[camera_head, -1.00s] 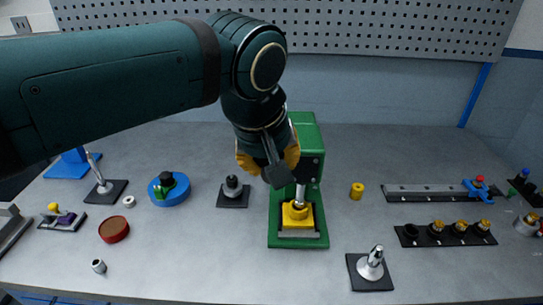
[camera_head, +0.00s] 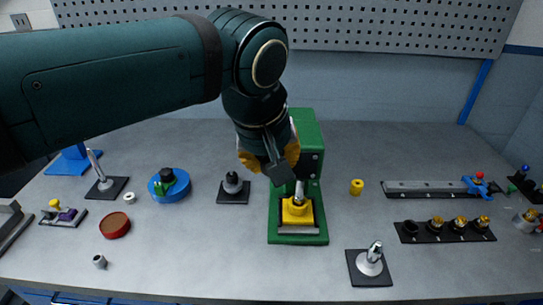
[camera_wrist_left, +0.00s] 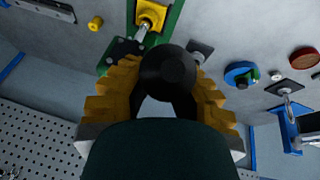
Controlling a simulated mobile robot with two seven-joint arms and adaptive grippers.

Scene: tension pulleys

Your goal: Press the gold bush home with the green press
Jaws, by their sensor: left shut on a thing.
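The green press (camera_head: 308,135) stands mid-bench, partly hidden behind my left arm. Its silver ram (camera_head: 299,190) reaches down to the yellow block (camera_head: 297,212) on the press base. The yellow block also shows at the top of the left wrist view (camera_wrist_left: 150,12). My left gripper (camera_head: 268,165) is at the upper left of the press. In the left wrist view its yellow fingers are around a round black knob (camera_wrist_left: 167,72), and it is shut on this. I cannot make out a gold bush under the ram. My right gripper is not in view.
A black rack (camera_head: 447,236) with several gold-topped parts lies right of the press. A blue round fixture (camera_head: 172,191) stands left.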

